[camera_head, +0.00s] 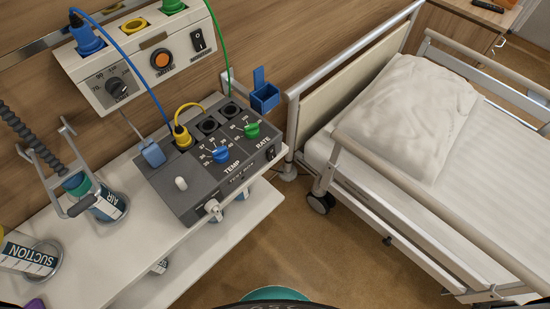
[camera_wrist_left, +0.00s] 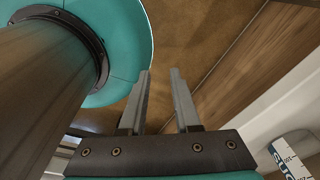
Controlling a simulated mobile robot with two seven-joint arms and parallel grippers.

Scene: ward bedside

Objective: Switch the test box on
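The test box (camera_head: 205,190) is a dark grey sloped box on the white shelf, in the middle of the head view. A small white lever or cap (camera_head: 181,183) stands at its left on the top face. A blue TEMP knob (camera_head: 221,155) and a green RATE knob (camera_head: 252,130) sit to the right. A silver fitting (camera_head: 213,208) is on its front edge. A yellow plug (camera_head: 182,137) is in a socket at the back. My left gripper (camera_wrist_left: 161,72) is open and empty in the left wrist view, away from the box. My right gripper is not in view.
AIR and SUCTION cylinders stand left on the shelf (camera_head: 105,250). A bed (camera_head: 490,170) is at right. Blue, yellow and green cables hang nearby.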

